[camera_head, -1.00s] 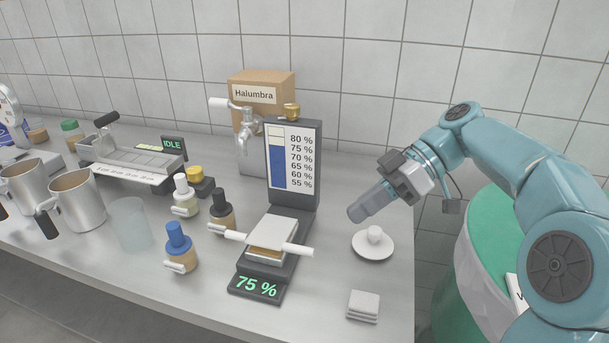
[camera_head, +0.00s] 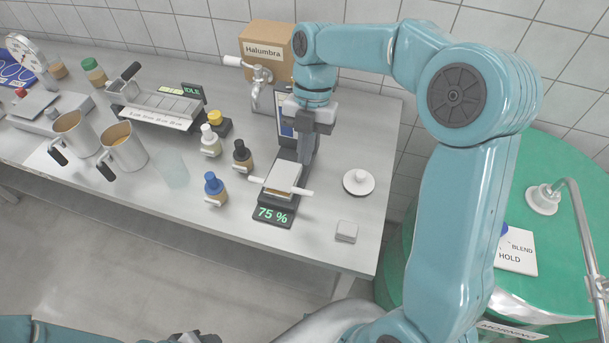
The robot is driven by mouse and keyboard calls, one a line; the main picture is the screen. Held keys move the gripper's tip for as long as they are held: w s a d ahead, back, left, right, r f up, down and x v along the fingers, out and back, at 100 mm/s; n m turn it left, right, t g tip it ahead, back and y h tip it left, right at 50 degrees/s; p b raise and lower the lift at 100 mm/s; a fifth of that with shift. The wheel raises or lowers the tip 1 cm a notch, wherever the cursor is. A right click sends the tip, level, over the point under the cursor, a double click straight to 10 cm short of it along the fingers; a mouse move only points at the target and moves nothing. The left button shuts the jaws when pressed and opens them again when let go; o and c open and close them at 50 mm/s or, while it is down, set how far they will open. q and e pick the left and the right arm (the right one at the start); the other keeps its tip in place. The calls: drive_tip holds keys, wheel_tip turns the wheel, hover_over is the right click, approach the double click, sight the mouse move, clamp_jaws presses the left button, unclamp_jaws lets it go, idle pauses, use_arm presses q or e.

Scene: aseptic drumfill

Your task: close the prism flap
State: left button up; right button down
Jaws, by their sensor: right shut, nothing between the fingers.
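The refractometer (camera_head: 268,196) stands on the bench with a green 75 % display at its front. Its pale prism flap (camera_head: 284,174) lies low and nearly flat, with white handles sticking out on both sides and an amber-brown layer under it. I cannot tell whether the flap is fully seated. My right gripper (camera_head: 305,158) is shut and empty, pointing down just behind the flap, in front of the upright scale. Whether it touches the flap is unclear. My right arm hides much of the scale. A dark part of my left gripper (camera_head: 195,337) shows at the bottom edge; its fingers are hidden.
Dropper bottles, one with a blue cap (camera_head: 214,187), stand left of the refractometer. A white dish (camera_head: 358,182) and a folded pad (camera_head: 346,231) lie to its right. Metal jugs (camera_head: 124,150) stand further left. A green drum (camera_head: 560,200) is at the right.

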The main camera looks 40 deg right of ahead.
hover_over(304, 194)
wheel_tip(304, 194, down, 7)
wheel_tip(304, 194, down, 2)
drive_tip(key=shift+w+d+f+p, duration=0.1)
drive_tip(key=shift+p, duration=0.7)
drive_tip(key=shift+w+d+f, duration=0.2)
drive_tip(key=shift+f, duration=0.35)
drive_tip(key=b+x, duration=0.2)
drive_tip(key=b, duration=0.1)
drive_tip(key=shift+s+a, duration=0.1)
drive_tip(key=shift+r+p, duration=0.25)
drive_tip(key=shift+p, duration=0.15)
